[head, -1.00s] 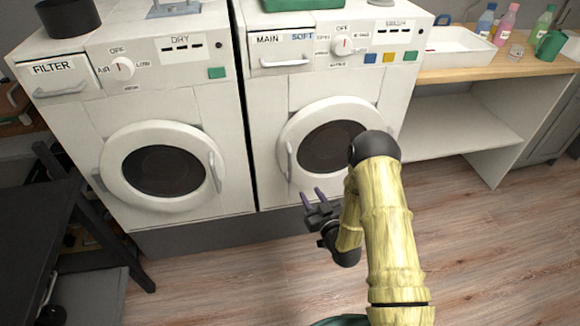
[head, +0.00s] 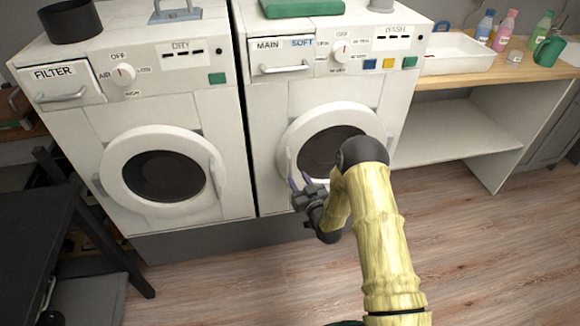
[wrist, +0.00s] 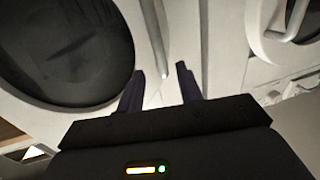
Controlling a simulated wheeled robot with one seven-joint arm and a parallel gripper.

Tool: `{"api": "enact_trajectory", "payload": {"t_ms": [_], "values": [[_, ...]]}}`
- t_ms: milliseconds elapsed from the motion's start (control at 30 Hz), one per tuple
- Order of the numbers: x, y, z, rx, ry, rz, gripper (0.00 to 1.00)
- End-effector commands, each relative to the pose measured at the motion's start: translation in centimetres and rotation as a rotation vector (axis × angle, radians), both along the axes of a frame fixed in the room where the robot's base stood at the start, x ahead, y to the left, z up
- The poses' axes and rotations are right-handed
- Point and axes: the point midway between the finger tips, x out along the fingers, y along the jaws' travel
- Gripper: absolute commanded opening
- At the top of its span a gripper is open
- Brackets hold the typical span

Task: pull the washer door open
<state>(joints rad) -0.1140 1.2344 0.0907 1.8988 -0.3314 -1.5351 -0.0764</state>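The washer (head: 265,110) is the white machine on the right, marked WASH. Its round door (head: 330,108) looks shut, with a dark window (head: 325,150). The door's upright bar handle (head: 290,163) is on its left side. My gripper (head: 299,182) is at the lower left of the door, near the handle's lower end. In the wrist view the two dark fingers (wrist: 160,82) are apart, and the lower end of the handle (wrist: 157,45) shows between their tips. Contact cannot be told. My arm hides the right part of the door.
The dryer (head: 75,135) stands close on the left; its round door and handle also show in the wrist view (wrist: 265,45). A dark table (head: 35,220) is at the left. A wooden counter (head: 470,73) with a white tray is at the right. The floor in front is clear.

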Motion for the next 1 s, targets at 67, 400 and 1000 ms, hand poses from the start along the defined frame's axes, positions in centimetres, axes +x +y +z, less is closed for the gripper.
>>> {"api": "enact_trajectory", "payload": {"t_ms": [67, 400, 1000], "values": [[1.3, 0.7, 0.0, 0.0, -0.003, 0.0, 0.36], [5.8, 3.0, -0.1, 0.0, -0.001, 0.0, 0.36], [7.0, 3.6, -0.1, 0.0, 0.002, 0.0, 0.08]]}}
